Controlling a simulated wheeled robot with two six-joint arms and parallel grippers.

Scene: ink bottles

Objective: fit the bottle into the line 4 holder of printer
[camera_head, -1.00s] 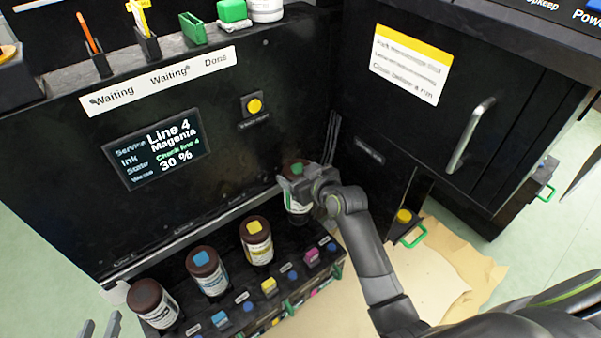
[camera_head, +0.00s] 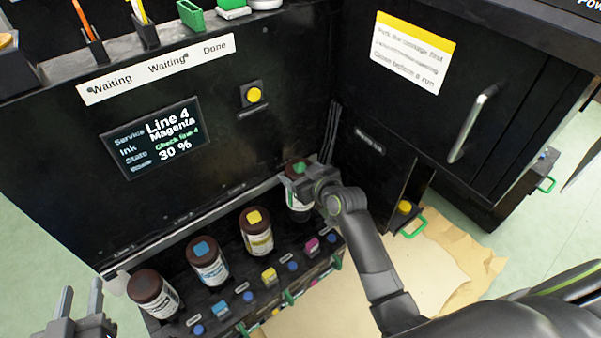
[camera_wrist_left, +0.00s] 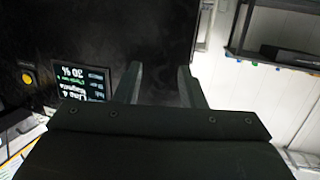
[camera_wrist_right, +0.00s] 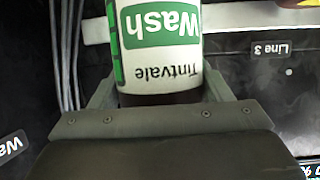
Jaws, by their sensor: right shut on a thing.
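A brown bottle (camera_head: 298,205) with a green-marked cap stands at the right end of the row, at the fourth place. Its label in the right wrist view (camera_wrist_right: 160,45) reads Tintvale Wash, in green and white. My right gripper (camera_head: 310,183) is shut on it; the fingers grip its sides. Whether its base is seated in the holder is hidden. The printer screen (camera_head: 157,140) reads Line 4, Magenta, Check line 4, 30 %. My left gripper (camera_head: 82,305) is empty and open at the lower left; its fingers (camera_wrist_left: 160,85) are apart in the left wrist view.
Yellow (camera_head: 256,232), blue (camera_head: 208,262) and black-labelled (camera_head: 153,295) bottles stand in the row to the left. A yellow button (camera_head: 254,95) is above. A brown sheet (camera_head: 440,270) lies on the floor right.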

